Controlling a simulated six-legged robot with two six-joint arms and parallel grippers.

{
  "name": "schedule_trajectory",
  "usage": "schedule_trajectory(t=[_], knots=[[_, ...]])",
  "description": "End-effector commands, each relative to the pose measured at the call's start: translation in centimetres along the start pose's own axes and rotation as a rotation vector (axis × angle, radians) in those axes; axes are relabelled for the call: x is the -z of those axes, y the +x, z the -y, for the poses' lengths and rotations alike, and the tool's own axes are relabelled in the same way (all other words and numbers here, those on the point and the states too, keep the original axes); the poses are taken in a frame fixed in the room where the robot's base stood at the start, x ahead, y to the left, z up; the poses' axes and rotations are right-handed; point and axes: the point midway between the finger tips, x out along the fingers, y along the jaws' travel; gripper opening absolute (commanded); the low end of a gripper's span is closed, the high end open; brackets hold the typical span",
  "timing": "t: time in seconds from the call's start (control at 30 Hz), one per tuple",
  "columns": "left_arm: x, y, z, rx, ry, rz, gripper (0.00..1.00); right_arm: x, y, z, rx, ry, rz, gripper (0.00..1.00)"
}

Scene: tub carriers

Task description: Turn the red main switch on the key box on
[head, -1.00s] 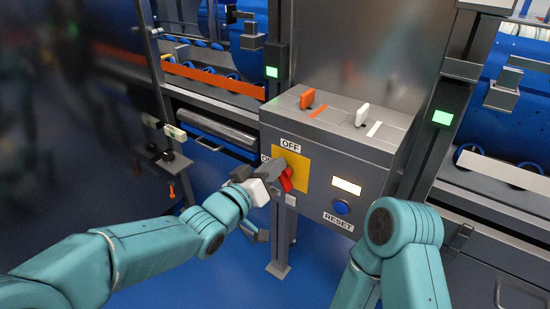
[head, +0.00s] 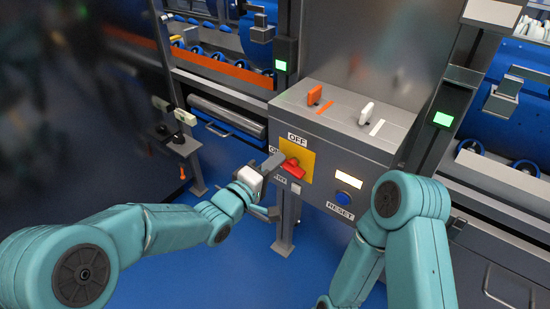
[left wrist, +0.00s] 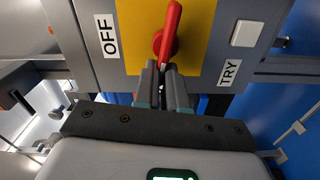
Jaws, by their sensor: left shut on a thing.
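The key box (head: 330,145) stands in front of me with a yellow plate (head: 309,158) on its front. The ON label is mostly hidden by my gripper. My right gripper is out of view.
An orange lever (head: 314,95) and a white lever (head: 366,113) stand on top of the box. A white square button (left wrist: 246,33) is beside the TRY label.

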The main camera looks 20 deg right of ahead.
Motion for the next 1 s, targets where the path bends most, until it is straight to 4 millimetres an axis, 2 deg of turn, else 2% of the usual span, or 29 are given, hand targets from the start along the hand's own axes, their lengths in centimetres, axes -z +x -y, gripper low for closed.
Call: schedule_trajectory(t=[0.4, 0.93, 0.97, 1.0], knots=[[-0.02, 0.10, 0.18, -0.006, -0.164, 0.000, 0.00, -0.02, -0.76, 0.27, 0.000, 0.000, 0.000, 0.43], [-0.04, 0.11, 0.21, -0.008, -0.183, 0.000, 0.00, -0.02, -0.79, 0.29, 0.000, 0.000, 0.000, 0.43], [-0.04, 0.11, 0.21, -0.008, -0.183, 0.000, 0.20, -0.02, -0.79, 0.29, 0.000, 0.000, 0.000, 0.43], [-0.03, 0.11, 0.22, -0.008, -0.183, 0.000, 0.33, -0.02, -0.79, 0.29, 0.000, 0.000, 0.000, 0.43]])
